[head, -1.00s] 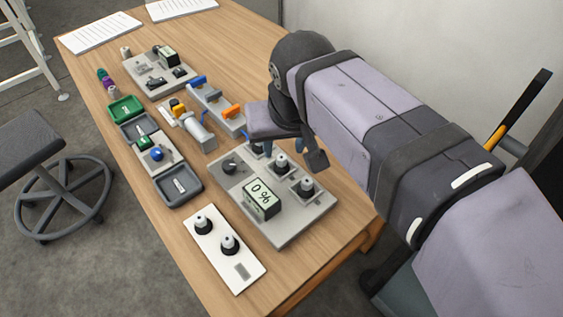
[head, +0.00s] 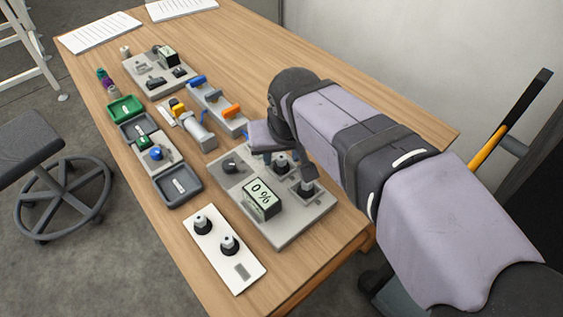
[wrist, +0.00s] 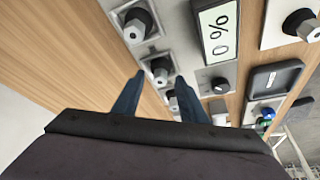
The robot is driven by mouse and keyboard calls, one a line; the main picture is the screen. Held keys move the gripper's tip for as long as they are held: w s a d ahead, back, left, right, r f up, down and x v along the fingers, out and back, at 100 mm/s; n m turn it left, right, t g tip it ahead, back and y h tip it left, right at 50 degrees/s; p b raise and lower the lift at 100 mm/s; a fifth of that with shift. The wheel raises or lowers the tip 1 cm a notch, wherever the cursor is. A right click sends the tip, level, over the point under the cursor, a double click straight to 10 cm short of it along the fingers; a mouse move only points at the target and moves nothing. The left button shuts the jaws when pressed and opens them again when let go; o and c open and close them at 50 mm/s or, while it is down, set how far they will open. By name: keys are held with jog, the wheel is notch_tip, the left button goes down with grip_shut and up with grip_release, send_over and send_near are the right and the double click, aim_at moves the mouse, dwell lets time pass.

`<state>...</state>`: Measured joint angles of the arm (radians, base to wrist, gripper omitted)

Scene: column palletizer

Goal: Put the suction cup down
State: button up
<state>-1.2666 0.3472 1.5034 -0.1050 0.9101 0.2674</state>
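Several suction cups, white hex tips on black bases, are in view. On the grey station (head: 236,202), one cup (head: 281,162) stands near my gripper and another (head: 306,187) is nearer the front right. The middle cup appears just beyond the fingertips; the exact gap is unclear. In the head view, the arm partly hides the fingers.
The station's display (head: 262,198) reads 0 %. A white plate (head: 222,262) with two more cups lies in front. Dark trays (head: 178,186), a green tray (head: 125,108) and a grey rail with blue and orange parts (head: 217,107) stand left.

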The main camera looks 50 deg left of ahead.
aim_at(282, 159)
grip_shut()
dwell(0.3)
notch_tip(282, 159, up, 10)
jog(key=p, duration=0.1)
jog(key=shift+p, duration=0.4)
